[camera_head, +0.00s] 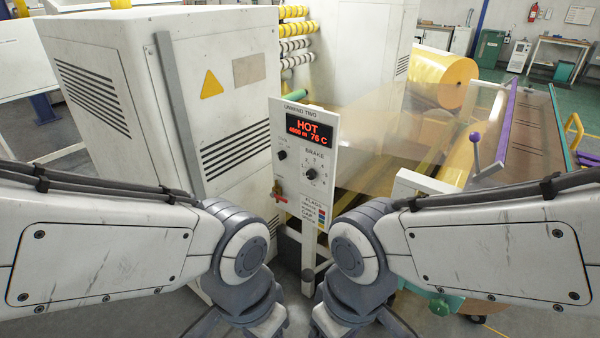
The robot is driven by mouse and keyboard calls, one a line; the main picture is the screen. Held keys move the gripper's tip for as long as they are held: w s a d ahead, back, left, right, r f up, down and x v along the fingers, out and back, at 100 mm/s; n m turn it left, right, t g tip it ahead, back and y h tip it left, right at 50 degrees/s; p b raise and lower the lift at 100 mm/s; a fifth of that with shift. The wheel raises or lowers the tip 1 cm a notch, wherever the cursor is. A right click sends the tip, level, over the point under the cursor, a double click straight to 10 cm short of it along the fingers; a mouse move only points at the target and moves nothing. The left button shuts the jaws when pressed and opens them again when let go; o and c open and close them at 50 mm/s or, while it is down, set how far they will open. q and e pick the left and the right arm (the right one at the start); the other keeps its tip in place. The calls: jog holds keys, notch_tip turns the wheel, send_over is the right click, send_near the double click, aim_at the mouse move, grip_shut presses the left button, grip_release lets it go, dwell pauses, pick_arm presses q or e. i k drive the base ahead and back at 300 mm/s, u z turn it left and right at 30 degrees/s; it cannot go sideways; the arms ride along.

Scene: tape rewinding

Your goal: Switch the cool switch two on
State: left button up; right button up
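A white control panel (297,187) headed "UNWIND TWO" stands upright near the middle. Its display (310,129) shows "HOT", 76 C and a figure like 4800 m in red. A small black switch (282,155) sits at the panel's left, below the display; its label and position are too small to read. Right of it is a black BRAKE dial (312,174) with numbers around it. A red lever (281,198) is at the lower left edge. My two arms come in from the sides and bend down below the panel. Both grippers are out of view.
A large white cabinet (232,110) with vents stands left of the panel. A yellow film roll (443,78) and clear web lie behind to the right. A purple-knobbed lever (475,150) rises at the right. Some clear space lies before the panel's face.

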aim_at(282, 155)
jog(key=u, duration=2.05)
jog(key=k, duration=0.75)
jog(key=z, duration=2.05)
jog(key=i, duration=1)
